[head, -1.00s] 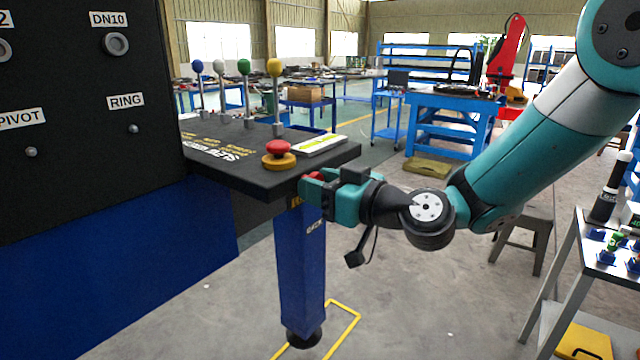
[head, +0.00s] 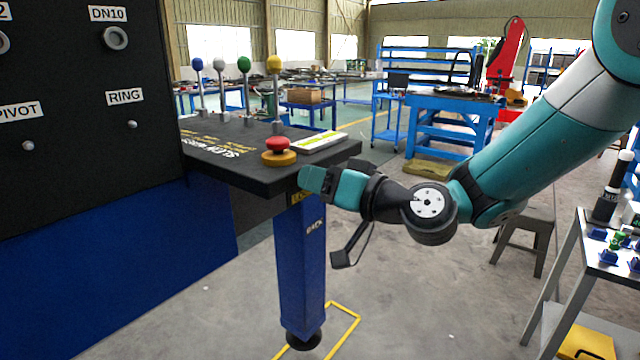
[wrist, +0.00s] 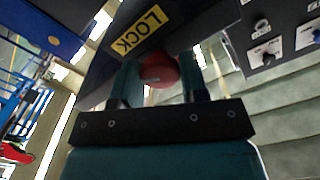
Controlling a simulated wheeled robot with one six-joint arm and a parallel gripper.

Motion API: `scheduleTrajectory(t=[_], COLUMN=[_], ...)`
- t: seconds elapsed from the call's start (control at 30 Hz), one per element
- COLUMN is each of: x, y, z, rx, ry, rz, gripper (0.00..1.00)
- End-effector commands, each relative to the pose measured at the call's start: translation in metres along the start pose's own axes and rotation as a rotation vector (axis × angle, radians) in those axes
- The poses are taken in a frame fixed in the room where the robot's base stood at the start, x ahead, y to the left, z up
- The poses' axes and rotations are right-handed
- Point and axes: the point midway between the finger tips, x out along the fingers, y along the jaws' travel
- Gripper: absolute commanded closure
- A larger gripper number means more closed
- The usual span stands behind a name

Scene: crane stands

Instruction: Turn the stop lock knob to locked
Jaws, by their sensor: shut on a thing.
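The stop lock knob (wrist: 160,70) is red and round, on the console's front edge by a yellow LOCK label (wrist: 140,30) in the wrist view. A small pale mark shows on its face. My gripper (head: 312,178) is at the console's front corner, its two fingers on either side of the knob and shut on it. In the head view my fingers hide the knob, and only part of the yellow label (head: 301,198) shows below them. I cannot tell which setting the knob points to.
A red mushroom button on a yellow base (head: 278,152) stands on the console top (head: 230,165) just above my gripper. Several levers with coloured balls (head: 244,66) rise behind it. A blue leg (head: 301,270) stands below. Open floor lies to the right, with a stool (head: 527,240).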

Motion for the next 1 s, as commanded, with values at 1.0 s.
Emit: scheduleTrajectory(t=[1.0], x=[-0.0002], y=[0.0002], z=[-0.0025], rx=[0.913], ry=[0.004], rz=[0.001], gripper=[0.84])
